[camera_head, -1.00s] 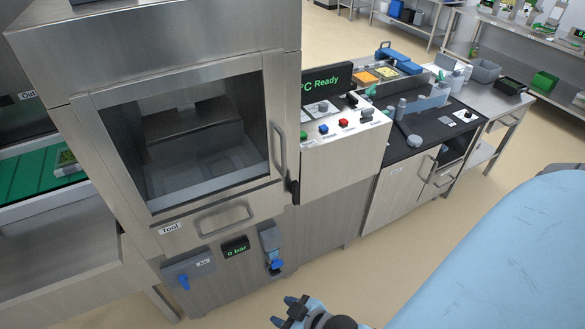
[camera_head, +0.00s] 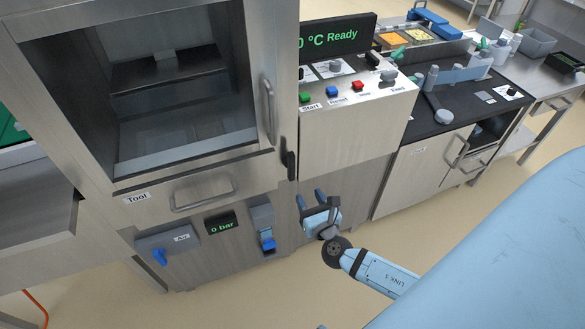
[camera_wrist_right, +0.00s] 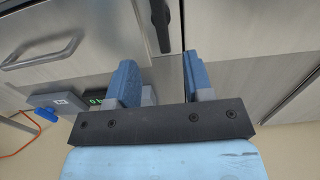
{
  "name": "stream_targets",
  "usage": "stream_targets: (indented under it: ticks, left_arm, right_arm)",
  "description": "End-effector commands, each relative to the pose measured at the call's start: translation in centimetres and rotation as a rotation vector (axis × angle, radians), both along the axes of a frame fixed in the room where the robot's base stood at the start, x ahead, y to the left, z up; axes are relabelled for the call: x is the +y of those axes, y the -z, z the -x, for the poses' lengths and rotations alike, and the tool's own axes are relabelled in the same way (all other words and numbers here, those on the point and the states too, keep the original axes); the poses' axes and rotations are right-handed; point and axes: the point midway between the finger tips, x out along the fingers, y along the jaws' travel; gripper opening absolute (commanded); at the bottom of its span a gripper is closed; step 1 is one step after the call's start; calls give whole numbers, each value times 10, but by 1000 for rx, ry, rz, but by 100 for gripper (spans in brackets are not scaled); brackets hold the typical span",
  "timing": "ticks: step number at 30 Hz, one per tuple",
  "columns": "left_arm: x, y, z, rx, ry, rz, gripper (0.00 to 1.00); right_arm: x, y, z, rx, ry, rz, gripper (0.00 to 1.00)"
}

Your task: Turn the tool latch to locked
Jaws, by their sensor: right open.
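The black tool latch (camera_head: 289,162) is on the machine front, at the right edge beside the tool drawer (camera_head: 204,196). Its handle stands about upright, its lower end pointing down. It shows in the right wrist view (camera_wrist_right: 160,22) above and between my fingers, at the top edge, its upper part cut off. My right gripper (camera_head: 309,197) is open and empty, below and slightly right of the latch, apart from it. Its two blue fingers show in the wrist view (camera_wrist_right: 158,68), pointing toward the panel. My left gripper is not in view.
The drawer's bar handle (camera_head: 204,195) is left of the latch, the door handle (camera_head: 269,112) above it. Below are a blue air valve lever (camera_head: 159,257), a 0 bar display (camera_head: 221,224) and a blue switch (camera_head: 267,244). A control box (camera_head: 350,135) juts out at the right.

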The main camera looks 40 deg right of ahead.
Motion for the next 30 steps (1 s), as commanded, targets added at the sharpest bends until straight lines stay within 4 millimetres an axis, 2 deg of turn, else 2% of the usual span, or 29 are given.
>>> stream_targets:
  ticks: [12, 18, 24, 30]
  left_arm:
    - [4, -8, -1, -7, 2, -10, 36]
    - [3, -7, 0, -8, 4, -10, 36]
    - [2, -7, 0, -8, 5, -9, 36]
    - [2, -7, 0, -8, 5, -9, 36]
  right_arm:
    - [-19, -2, -81, -2, 2, -7, 47]
    - [-27, -2, -112, -2, 1, -7, 47]
    - [-30, -1, -125, 0, 1, -6, 47]
    - [-30, 0, -126, 0, 1, -7, 47]
